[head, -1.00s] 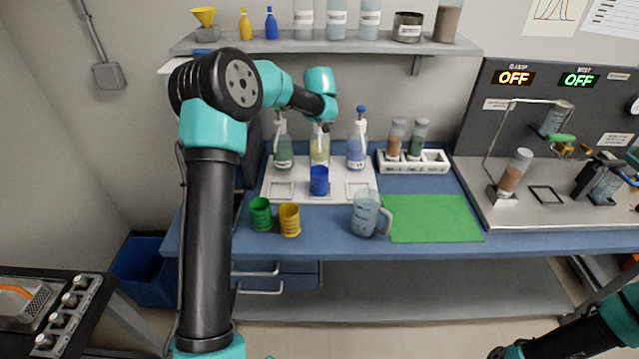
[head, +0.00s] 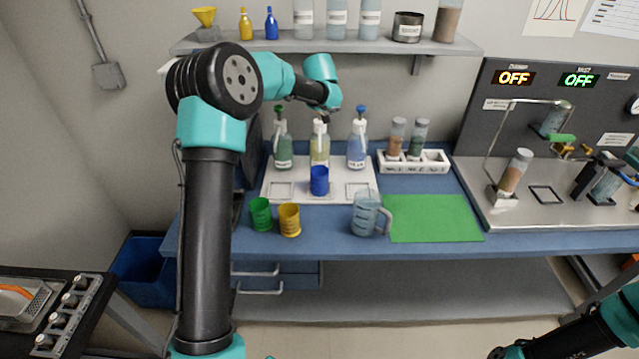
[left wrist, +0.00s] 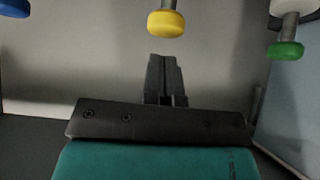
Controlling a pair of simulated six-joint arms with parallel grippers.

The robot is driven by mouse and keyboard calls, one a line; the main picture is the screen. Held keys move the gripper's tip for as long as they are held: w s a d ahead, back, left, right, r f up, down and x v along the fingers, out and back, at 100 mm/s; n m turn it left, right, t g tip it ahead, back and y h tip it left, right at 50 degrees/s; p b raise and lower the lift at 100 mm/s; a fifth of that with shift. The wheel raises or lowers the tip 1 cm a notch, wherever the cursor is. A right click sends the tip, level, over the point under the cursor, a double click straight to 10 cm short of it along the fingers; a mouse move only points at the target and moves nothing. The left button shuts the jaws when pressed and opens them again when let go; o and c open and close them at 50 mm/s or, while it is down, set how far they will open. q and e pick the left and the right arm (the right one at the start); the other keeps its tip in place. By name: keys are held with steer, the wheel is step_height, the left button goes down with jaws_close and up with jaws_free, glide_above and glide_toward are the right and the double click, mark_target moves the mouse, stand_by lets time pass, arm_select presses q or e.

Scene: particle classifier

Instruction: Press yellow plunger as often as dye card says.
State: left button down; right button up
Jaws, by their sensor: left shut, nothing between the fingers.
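The yellow dispenser bottle (head: 320,150) stands between a green bottle (head: 283,150) and a blue bottle (head: 357,150) on a white tray (head: 310,196). A blue cup (head: 319,181) stands in front of it. My left gripper (head: 324,115) is just above the yellow bottle's top, shut and empty. In the left wrist view the yellow plunger (left wrist: 166,23) is ahead of my shut fingers (left wrist: 166,72), with a visible gap in the picture. Blue and green plungers show at the sides. I cannot make out a dye card.
Green (head: 260,213) and yellow (head: 290,219) cups and a clear jug (head: 366,213) stand near the front edge. A green mat (head: 434,218) lies right of them. A rack (head: 430,166) holds two vials. A shelf (head: 300,44) with bottles runs above the dispensers.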

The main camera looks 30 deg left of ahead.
arm_select(q)
steer(key=shift+f, duration=0.3)
stand_by(0.4)
steer(key=shift+f, duration=1.35)
steer(key=shift+r, duration=1.65)
steer(key=shift+f, duration=0.55)
